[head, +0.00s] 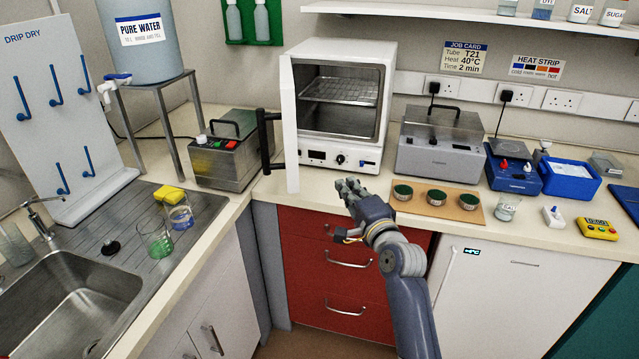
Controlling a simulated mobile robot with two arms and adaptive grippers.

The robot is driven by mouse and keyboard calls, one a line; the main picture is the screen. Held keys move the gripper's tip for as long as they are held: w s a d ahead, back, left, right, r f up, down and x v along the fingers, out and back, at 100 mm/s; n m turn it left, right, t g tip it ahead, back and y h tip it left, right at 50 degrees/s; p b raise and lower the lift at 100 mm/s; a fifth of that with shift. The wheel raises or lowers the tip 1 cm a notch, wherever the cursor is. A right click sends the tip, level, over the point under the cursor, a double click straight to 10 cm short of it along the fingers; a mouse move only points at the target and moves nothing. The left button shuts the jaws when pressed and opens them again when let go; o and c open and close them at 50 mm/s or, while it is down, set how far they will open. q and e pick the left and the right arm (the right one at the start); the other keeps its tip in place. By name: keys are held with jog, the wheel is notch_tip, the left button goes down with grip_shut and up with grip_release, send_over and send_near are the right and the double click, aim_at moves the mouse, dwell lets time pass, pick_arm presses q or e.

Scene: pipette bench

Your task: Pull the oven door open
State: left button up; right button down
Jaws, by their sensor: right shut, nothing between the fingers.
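The white oven (391,62) stands on the bench at the back, with a wire rack (340,92) showing inside. Its door (290,135) stands wide open, swung out to the left and seen nearly edge-on. The black door handle (266,140) is on the door's far left side. My right gripper (348,186) is shut and empty, over the bench's front edge, below the oven and to the right of the door. It appears apart from the handle. My left gripper is out of view.
A metal bath with a black handle (225,160) stands close left of the door. Right of my gripper are a tray (455,208) with several dark-topped pots and a grey lidded machine (437,155). Red drawers (340,265) are below. The sink (75,310) is at left.

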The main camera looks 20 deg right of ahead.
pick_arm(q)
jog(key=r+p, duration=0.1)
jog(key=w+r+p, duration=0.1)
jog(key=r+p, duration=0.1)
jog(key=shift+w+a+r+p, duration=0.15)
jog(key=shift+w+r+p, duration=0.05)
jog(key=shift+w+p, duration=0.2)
pick_arm(e)
jog(key=w+a, duration=0.5)
jog(key=w, duration=0.5)
jog(key=shift+w+f+m, duration=0.2)
jog(key=shift+w+m, duration=0.1)
jog(key=shift+w, duration=0.05)
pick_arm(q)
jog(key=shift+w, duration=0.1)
pick_arm(e)
jog(key=shift+a, duration=0.1)
